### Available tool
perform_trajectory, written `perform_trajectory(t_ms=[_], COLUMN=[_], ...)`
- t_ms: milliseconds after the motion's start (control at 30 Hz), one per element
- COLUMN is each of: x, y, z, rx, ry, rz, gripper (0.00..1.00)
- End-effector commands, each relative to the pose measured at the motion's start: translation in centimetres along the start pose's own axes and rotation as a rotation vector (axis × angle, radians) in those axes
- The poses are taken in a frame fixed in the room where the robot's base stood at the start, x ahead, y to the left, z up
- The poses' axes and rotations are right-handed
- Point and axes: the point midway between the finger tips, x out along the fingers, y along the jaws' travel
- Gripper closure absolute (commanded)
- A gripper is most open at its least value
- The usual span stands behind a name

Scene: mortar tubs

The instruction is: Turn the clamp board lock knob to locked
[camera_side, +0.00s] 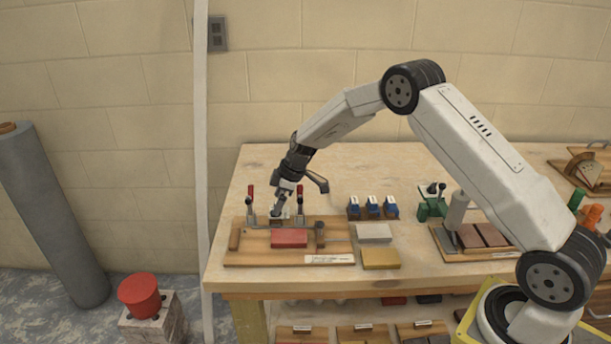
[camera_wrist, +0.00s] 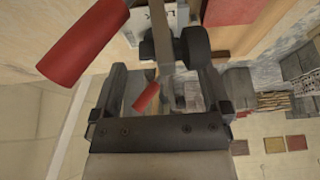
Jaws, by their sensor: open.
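The clamp board (camera_side: 240,261) is a wooden board on the bench, with a red block (camera_side: 289,238) and upright toggle clamps with red handles (camera_side: 250,191). My gripper (camera_side: 279,213) points down at the board's back edge, between the two red handles. In the wrist view my gripper (camera_wrist: 163,76) has its fingers spread. A dark rounded fitting (camera_wrist: 194,45) lies just beyond the fingertips; I cannot tell if it is the lock knob or if the fingers touch it. A white label (camera_wrist: 170,20) with partly hidden lettering is behind it. A red handle (camera_wrist: 85,45) is close on the left.
Several blue-topped pieces (camera_side: 372,207) stand right of the board. A grey block (camera_side: 374,233) and a yellow block (camera_side: 380,258) lie beside it. The bench (camera_side: 230,278) ends just left of the clamp board.

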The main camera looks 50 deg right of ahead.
Motion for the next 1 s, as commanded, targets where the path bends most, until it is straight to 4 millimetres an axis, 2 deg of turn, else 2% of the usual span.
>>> perform_trajectory(t_ms=[200,567,667,700,867,1000], x=[1.6,1.9,1.9,1.9,1.9,1.9], y=[0.0,0.0,0.0,0.0,0.0,0.0], z=[0.0,0.0,0.0,0.0,0.0,0.0], rx=[0.000,0.000,0.000,0.000,0.000,0.003], ry=[-0.001,0.000,0.000,0.000,0.000,0.000], rz=[0.000,0.000,0.000,0.000,0.000,0.001], gripper=[0.03,0.03,0.32,0.44,0.95,0.97])
